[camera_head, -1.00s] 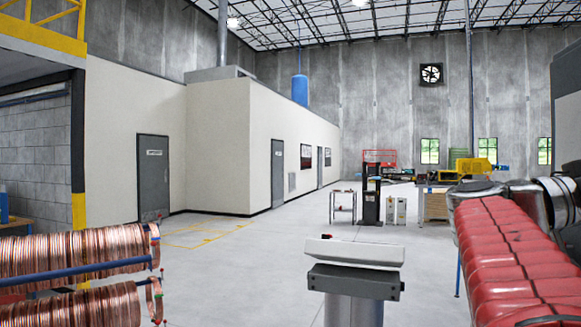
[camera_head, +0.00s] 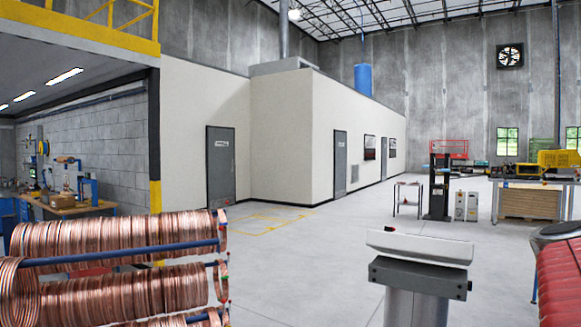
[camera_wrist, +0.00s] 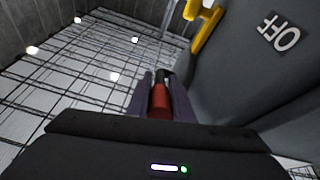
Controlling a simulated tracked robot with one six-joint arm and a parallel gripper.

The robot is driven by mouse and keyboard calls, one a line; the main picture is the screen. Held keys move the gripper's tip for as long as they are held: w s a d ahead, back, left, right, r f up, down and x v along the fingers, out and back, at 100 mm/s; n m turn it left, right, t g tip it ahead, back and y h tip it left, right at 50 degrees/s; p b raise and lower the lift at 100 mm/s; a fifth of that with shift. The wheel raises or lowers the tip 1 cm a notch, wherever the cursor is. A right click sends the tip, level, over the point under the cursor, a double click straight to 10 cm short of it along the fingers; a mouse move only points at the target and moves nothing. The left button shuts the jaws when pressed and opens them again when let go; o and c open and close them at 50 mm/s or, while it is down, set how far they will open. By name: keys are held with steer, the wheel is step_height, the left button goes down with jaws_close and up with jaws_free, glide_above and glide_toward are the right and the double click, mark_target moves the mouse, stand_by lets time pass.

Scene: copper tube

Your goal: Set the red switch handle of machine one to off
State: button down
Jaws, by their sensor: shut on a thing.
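In the wrist view my gripper (camera_wrist: 161,84) has its two dark fingers closed around a red handle (camera_wrist: 159,103) with a black part at its far end. The handle lies between the fingers, and its mounting is hidden. To the right is a dark grey machine housing (camera_wrist: 226,75) with a white-on-dark "OFF" label (camera_wrist: 279,32), which appears tilted. The handle and gripper do not show in the head view, so I cannot tell the switch's position from there.
A yellow bracket-like part (camera_wrist: 205,27) is on the housing near the gripper. In the head view, copper tube coils (camera_head: 120,236) on blue bars stand at lower left. A workbench (camera_head: 62,207) is farther left. Open grey floor (camera_head: 300,260) lies ahead.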

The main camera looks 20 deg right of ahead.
steer(key=c, duration=1.6)
jaws_free()
steer(key=shift+o, duration=0.2)
steer(key=shift+w, duration=0.15)
steer(key=shift+v, duration=0.8)
steer(key=v, duration=1.2)
steer(key=shift+f, duration=0.2)
steer(key=shift+c, duration=0.3)
